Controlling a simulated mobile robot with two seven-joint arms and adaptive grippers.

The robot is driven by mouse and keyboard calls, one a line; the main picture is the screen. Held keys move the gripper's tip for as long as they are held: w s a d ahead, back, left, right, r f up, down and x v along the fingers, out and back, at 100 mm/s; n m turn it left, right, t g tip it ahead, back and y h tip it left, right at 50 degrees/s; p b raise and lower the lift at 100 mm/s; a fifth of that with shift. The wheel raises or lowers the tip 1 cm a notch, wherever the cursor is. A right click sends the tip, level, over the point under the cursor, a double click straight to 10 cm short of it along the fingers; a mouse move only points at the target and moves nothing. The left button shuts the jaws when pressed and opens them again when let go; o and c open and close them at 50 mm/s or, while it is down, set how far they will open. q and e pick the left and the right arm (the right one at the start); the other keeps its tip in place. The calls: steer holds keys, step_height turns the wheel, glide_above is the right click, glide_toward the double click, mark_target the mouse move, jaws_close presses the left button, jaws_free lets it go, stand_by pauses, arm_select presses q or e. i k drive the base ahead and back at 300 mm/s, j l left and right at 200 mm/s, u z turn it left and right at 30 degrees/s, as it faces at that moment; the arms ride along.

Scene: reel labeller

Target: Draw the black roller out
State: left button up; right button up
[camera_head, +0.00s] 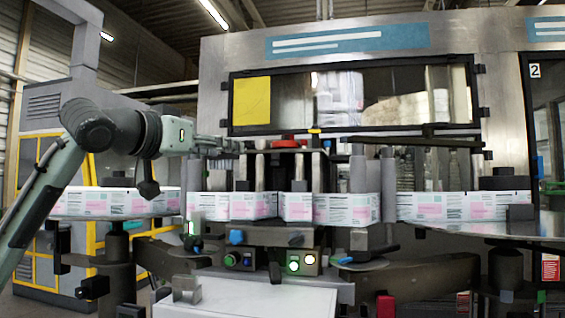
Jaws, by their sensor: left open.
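The labelling machine (283,235) fills the middle of the camera_head view. My left arm comes in from the left, and my left gripper (232,146) points right at the machine's left-centre, above the band. It is open, and I see nothing held in it. Its fingertips blend into the dark parts behind. My right gripper is out of view.
Pink-and-white printed boxes or labels (340,208) run in a row across the machine. A red knob (290,143) sits at the top centre. A white surface (255,298) is at the bottom. A yellow-framed cabinet (105,165) stands at left.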

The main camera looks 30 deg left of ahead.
mark_target(280, 172)
steer(key=i+j, duration=0.15)
steer(key=i, duration=0.3)
steer(key=i+j, duration=0.15)
steer(key=i, duration=0.3)
